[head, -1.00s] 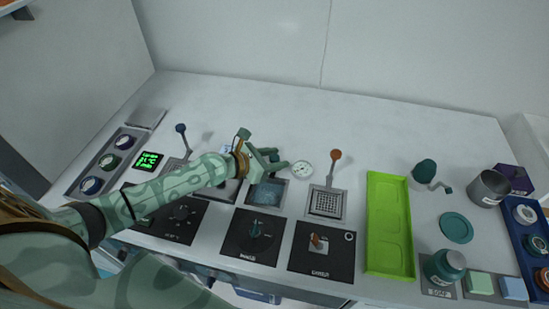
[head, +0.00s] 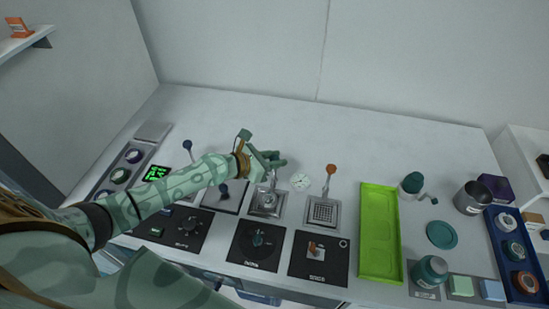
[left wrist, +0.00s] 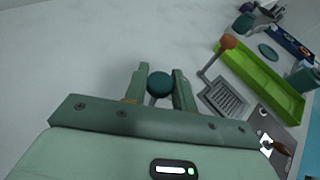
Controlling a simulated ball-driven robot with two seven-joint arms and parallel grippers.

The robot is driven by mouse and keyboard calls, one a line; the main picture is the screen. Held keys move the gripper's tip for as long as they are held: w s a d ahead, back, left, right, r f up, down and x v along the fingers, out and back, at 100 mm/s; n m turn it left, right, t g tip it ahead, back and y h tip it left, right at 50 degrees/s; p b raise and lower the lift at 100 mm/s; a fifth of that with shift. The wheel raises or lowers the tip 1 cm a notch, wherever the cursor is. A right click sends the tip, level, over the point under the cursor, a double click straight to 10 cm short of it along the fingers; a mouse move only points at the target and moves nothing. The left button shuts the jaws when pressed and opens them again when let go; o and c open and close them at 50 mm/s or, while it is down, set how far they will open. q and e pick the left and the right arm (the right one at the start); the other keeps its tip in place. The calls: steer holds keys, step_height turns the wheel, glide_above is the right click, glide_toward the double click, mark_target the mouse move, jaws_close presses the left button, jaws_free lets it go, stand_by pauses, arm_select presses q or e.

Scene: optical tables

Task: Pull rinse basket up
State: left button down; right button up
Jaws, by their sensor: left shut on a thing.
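My left gripper (head: 275,161) reaches over the middle station and is shut on a teal round knob, which shows between the two fingers in the left wrist view (left wrist: 160,84). The knob sits on a pale metal lever. Just in front of the gripper in the head view, a grey metal basket (head: 268,202) shows in the square opening of this station. The gripper hides the top of the lever in the head view. My right gripper is not in view.
To the right stand a grated station (head: 323,210) with an orange-knobbed lever (head: 331,169) and a green tray (head: 380,235). A round white dial (head: 300,181) lies behind. Black control panels (head: 257,242) line the front. The table's back is clear.

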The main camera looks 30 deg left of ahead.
arm_select(q)
steer(key=shift+w+r, duration=0.15)
steer(key=shift+r, duration=0.2)
steer(key=c, duration=1.2)
jaws_free()
steer(key=shift+o, duration=0.2)
steer(key=shift+s+a, duration=0.1)
steer(key=shift+s, duration=0.15)
steer(key=v, duration=1.6)
steer(key=shift+b, duration=0.4)
steer(key=shift+s+f, duration=0.1)
steer(key=shift+s, duration=0.05)
